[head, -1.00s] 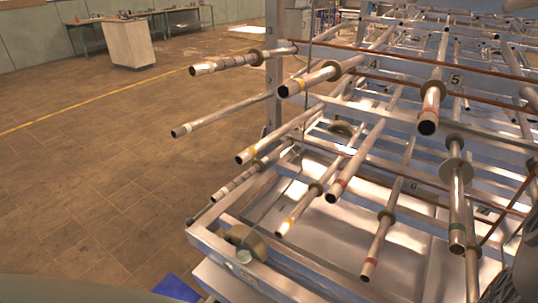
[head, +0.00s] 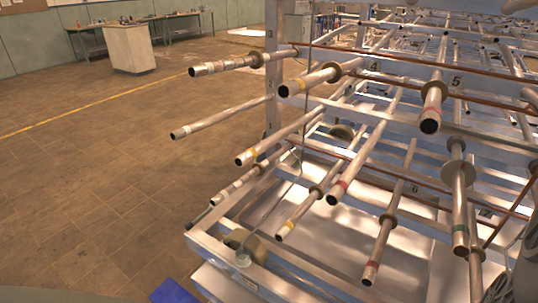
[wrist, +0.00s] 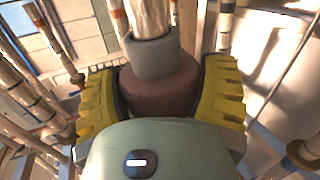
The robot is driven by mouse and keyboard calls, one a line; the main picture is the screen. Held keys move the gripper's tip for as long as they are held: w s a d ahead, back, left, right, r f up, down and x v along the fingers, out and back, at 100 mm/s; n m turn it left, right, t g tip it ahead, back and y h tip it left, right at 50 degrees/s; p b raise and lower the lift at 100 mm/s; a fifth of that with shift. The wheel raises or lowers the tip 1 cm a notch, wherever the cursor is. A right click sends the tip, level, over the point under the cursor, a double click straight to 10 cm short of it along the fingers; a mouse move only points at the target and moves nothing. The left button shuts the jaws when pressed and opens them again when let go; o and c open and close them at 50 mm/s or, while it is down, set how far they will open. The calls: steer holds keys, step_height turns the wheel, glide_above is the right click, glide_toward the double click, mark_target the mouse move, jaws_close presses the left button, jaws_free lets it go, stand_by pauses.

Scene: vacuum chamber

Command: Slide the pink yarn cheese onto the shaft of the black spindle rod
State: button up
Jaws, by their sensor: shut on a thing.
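In the wrist view, my gripper (wrist: 165,95) has yellow ribbed fingers shut on the pink yarn cheese (wrist: 160,91), a dull brownish-pink cylinder. A grey tube end (wrist: 152,55) stands out of its far face. A shiny metal rod (wrist: 149,18) lines up with that tube and meets its mouth; I cannot tell how far the rod is inside. In the head view, rods with coloured bands point toward me. One with dark bands (head: 222,66) is at the upper left, but I cannot tell which is the black spindle rod. My gripper and the cheese are not visible there.
A metal rack (head: 345,232) full of parallel rods, several with round discs, fills the right side. Neighbouring rods (wrist: 50,30) flank my gripper in the wrist view. The brown floor (head: 100,180) at left is open. A white cabinet (head: 129,48) stands far back.

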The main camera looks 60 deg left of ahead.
steer(key=shift+w+a+f+b, duration=0.1)
steer(key=shift+w+a+b, duration=0.25)
steer(key=shift+w, duration=0.2)
steer(key=shift+w+a+b, duration=0.2)
steer(key=shift+w+b, duration=0.15)
steer(key=shift+w, duration=0.2)
steer(key=o, duration=1.2)
steer(key=shift+d, duration=0.1)
steer(key=shift+o, duration=0.2)
steer(key=shift+s, duration=0.1)
steer(key=v, duration=1.2)
